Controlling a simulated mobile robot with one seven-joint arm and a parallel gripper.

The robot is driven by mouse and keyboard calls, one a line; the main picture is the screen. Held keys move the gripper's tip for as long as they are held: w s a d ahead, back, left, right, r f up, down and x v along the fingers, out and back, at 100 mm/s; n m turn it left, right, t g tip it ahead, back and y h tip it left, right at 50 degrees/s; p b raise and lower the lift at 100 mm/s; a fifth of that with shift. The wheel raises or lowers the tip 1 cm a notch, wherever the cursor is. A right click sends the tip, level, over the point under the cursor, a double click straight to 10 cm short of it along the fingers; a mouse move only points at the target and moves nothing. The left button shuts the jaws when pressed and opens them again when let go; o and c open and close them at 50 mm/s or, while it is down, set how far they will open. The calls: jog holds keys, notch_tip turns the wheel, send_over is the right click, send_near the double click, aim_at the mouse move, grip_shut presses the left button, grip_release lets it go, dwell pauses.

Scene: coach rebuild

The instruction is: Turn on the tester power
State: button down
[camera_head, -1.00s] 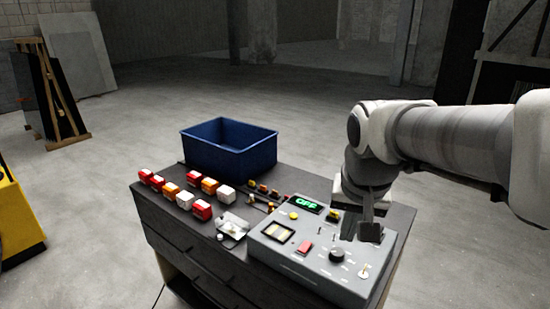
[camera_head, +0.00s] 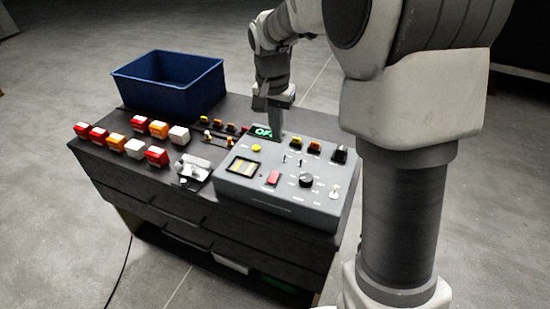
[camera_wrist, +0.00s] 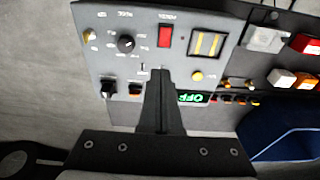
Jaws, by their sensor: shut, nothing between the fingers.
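The tester (camera_head: 255,195) is a grey sloped box at the right of the bench; it fills the upper left of the wrist view (camera_wrist: 105,65). Its display (camera_head: 262,131) shows green OFF, partly covered by my gripper; the wrist view shows it upside down (camera_wrist: 193,97). A red switch (camera_head: 273,178) sits on the panel's front half, also in the wrist view (camera_wrist: 166,36). Beside it are a black knob (camera_head: 306,180) and a small toggle (camera_head: 334,191). My gripper (camera_head: 276,134) is shut and empty, pointing down over the panel's back edge, apart from the red switch.
Red, orange and white blocks (camera_head: 157,156) stand in rows at the left of the bench. A blue bin (camera_head: 165,100) is behind them. A metal fixture (camera_head: 194,168) is just left of the tester. Small connectors (camera_head: 218,124) lie behind it.

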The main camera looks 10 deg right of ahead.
aim_at(280, 173)
jog(key=f, duration=0.4)
jog(key=w+f, duration=0.1)
jog(key=f, duration=0.4)
jog(key=d+f, duration=0.1)
jog(key=f, duration=0.3)
jog(key=shift+w+f, duration=0.25)
jog(key=shift+f, duration=0.15)
jog(key=shift+d, duration=0.15)
jog(key=shift+w+f, duration=0.15)
jog(key=shift+f, duration=0.1)
jog(key=shift+s+a+r, duration=0.3)
jog(key=shift+s+a, duration=0.15)
jog(key=shift+s, duration=0.2)
jog(key=shift+r, duration=0.1)
